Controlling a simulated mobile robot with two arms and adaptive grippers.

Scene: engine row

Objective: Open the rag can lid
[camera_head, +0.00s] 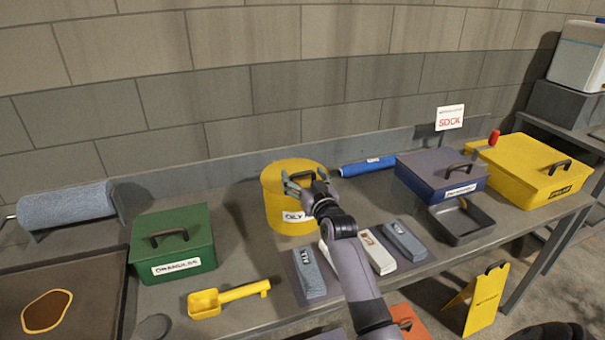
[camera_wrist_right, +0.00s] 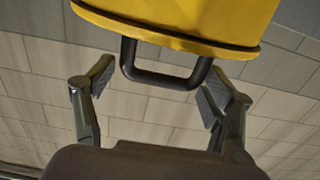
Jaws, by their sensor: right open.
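The rag can is a yellow round can (camera_head: 280,210) with an "OILY" label, standing on the bench near the middle. Its yellow lid (camera_head: 290,167) looks closed and carries a dark handle, seen clearly in the right wrist view (camera_wrist_right: 165,82). My right gripper (camera_head: 305,182) is at the can's upper front, by the handle. In the right wrist view my right gripper (camera_wrist_right: 157,92) is open, with a finger on either side of the handle and gaps between. My left gripper is not in view.
A green box (camera_head: 175,235) and a yellow scoop (camera_head: 228,297) stand left of the can. Several brush-like blocks (camera_head: 310,275) lie in front. A blue roll (camera_head: 367,166), dark blue box (camera_head: 440,178) and yellow box (camera_head: 530,165) are to the right.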

